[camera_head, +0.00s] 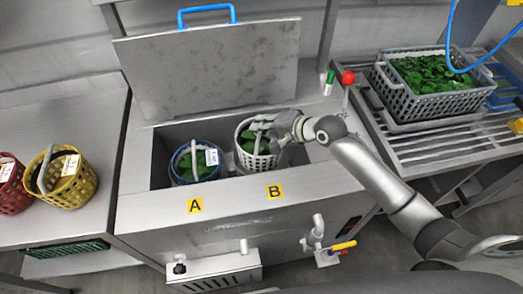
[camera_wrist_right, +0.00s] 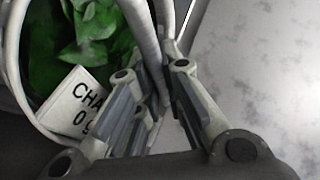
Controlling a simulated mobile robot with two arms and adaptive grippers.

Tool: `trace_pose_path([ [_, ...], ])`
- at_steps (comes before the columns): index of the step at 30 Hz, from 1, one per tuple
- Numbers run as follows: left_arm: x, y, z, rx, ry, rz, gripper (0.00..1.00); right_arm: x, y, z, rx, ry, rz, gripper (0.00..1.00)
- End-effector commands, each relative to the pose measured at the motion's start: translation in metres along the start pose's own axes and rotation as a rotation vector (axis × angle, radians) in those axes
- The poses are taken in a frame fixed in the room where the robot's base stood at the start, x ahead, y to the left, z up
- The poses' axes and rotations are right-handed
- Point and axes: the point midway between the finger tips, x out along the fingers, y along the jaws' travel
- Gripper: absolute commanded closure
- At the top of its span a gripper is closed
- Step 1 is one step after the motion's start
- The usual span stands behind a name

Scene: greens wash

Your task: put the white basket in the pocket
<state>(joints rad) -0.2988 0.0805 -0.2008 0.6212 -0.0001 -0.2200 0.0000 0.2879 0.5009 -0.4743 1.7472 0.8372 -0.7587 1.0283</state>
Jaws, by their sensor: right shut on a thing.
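The white basket (camera_head: 260,161), filled with green leaves, is at the right pocket of the steel wash tank, above label B (camera_head: 275,191). It looks roughly upright and its rim stands higher than the neighbouring basket's. I cannot tell whether its base touches the pocket floor. My right gripper (camera_head: 277,133) is shut on its handle. The wrist view shows the handle (camera_wrist_right: 146,35) between the fingers (camera_wrist_right: 158,95), with leaves and a white tag (camera_wrist_right: 75,103) beside them. A blue-rimmed basket (camera_head: 184,181) with leaves sits in the left pocket, above label A (camera_head: 195,206). My left gripper is out of view.
The tank lid (camera_head: 210,70) with its blue handle stands open behind. A red-knobbed lever (camera_head: 348,78) rises at the tank's right rear. A grey crate of leaves (camera_head: 430,103) stands on the right rack. Yellow (camera_head: 75,188) and red (camera_head: 10,187) baskets stand left.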

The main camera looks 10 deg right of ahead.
Motion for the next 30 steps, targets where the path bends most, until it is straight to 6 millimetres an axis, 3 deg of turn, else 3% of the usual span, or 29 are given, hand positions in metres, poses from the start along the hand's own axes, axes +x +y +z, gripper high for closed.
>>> trace_pose_path([
  [17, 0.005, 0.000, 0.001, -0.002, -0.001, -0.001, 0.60, 0.033, 0.051, 0.012, 0.001, 0.003, -0.006, 1.00],
  [28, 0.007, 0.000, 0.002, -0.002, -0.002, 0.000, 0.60, 0.036, 0.055, 0.013, -0.001, 0.005, -0.008, 1.00],
  [29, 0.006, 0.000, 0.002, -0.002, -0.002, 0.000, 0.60, 0.036, 0.057, 0.014, -0.001, 0.002, -0.002, 0.87],
  [30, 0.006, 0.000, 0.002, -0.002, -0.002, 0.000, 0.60, 0.036, 0.057, 0.014, -0.001, 0.002, -0.002, 0.82],
])
